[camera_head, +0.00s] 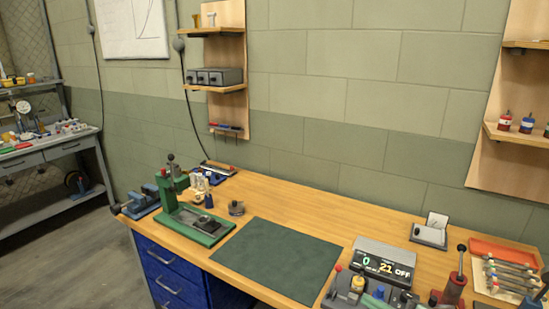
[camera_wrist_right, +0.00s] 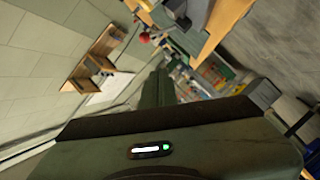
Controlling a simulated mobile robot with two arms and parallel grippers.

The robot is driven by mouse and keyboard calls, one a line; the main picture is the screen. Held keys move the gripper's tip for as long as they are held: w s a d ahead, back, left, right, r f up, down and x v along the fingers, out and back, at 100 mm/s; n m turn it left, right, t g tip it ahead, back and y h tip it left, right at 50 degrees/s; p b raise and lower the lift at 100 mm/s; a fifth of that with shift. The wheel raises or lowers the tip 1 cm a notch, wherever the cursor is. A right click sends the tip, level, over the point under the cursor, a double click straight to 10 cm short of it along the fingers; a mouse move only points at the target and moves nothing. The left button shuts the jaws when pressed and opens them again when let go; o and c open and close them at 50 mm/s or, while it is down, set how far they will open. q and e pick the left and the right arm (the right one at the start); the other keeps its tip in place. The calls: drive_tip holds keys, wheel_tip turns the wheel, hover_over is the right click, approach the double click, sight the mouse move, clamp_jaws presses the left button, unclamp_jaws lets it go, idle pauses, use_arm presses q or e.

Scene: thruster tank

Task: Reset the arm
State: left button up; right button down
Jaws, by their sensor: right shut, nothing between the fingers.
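My right gripper (camera_wrist_right: 158,74) shows in the right wrist view. Its dark green fingers are together, with nothing between them, pointing away from the camera. The broad green gripper body with a small green light fills the bottom of that view. I cannot make out either gripper clearly in the head view. My left gripper is not in view.
The wooden workbench (camera_head: 290,196) carries a green press (camera_head: 195,223), a dark green mat (camera_head: 277,262), a display box (camera_head: 384,262) and an orange tray (camera_head: 503,254) of tools. A grey side bench (camera_head: 50,146) stands at left. The mat is bare.

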drive_tip(key=s+a+f+m+h, duration=0.3)
drive_tip(key=a+f+m+h, duration=0.1)
drive_tip(key=a+m, duration=0.15)
drive_tip(key=s+f+m+g+h, duration=0.25)
drive_tip(key=s+m+g, duration=0.25)
drive_tip(key=s, duration=0.8)
drive_tip(key=s+f+m+g+h, duration=0.2)
drive_tip(key=s+f+m+g, duration=0.25)
drive_tip(key=s, duration=0.85)
wheel_tip(320, 180, down, 28)
drive_tip(key=s+g, duration=0.2)
drive_tip(key=s+d+f+b, duration=0.1)
drive_tip(key=s+d+f, duration=0.1)
drive_tip(key=s+f, duration=1.3)
drive_tip(key=shift+s+d+f+g+b, duration=0.2)
drive_tip(key=shift+s+g+b, duration=0.1)
drive_tip(key=shift+s+g, duration=0.25)
